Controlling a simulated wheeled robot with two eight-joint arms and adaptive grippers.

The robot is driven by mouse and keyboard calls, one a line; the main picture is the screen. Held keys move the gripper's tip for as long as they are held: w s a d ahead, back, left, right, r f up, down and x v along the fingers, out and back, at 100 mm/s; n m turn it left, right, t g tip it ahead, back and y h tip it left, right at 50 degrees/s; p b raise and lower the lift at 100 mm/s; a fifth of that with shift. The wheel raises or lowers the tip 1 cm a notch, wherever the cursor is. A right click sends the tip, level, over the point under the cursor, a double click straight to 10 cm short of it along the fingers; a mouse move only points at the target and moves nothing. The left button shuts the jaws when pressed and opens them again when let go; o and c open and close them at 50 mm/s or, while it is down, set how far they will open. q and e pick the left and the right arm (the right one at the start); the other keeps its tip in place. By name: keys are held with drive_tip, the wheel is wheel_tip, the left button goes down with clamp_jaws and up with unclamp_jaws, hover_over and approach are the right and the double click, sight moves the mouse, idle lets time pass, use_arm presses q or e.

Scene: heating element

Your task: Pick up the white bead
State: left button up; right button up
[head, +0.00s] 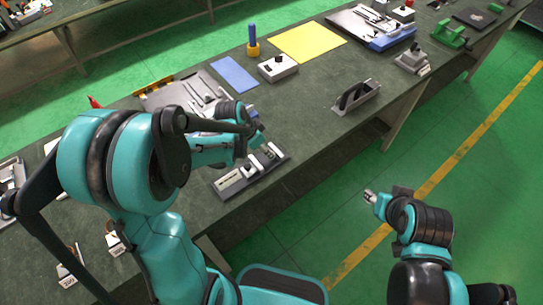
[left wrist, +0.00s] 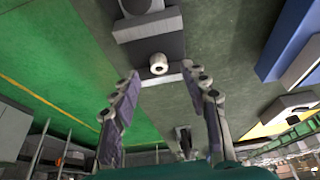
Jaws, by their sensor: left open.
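The white bead (left wrist: 158,64) is a small round piece with a dark hole. In the left wrist view it sits at the end of a dark block on the workbench, near a pale bar. My left gripper (left wrist: 162,76) is open, its two fingers spread on either side of the bead's line; nothing is between them. In the head view the left gripper (head: 257,138) hangs over a dark fixture (head: 236,184) with pale parts; the bead cannot be told apart there. My right gripper (head: 370,195) is off the bench over the floor, too small to read.
The workbench (head: 305,110) carries a grey holder (head: 357,97), a white box with a black knob (head: 278,67), a yellow mat (head: 307,41) and a blue mat (head: 234,74). A blue-handled tool (head: 252,42) stands upright. Green floor lies past the front edge.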

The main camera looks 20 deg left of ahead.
use_arm(q)
drive_tip(key=b+x, duration=0.1)
drive_tip(key=x, duration=0.3)
drive_tip(key=shift+w+d+f+b, duration=0.1)
drive_tip(key=shift+d+f+b, duration=0.15)
drive_tip(key=shift+b, duration=0.15)
drive_tip(key=shift+r, duration=0.1)
drive_tip(key=c, duration=0.9)
drive_tip(key=shift+c, duration=0.4)
drive_tip(key=shift+r, duration=0.1)
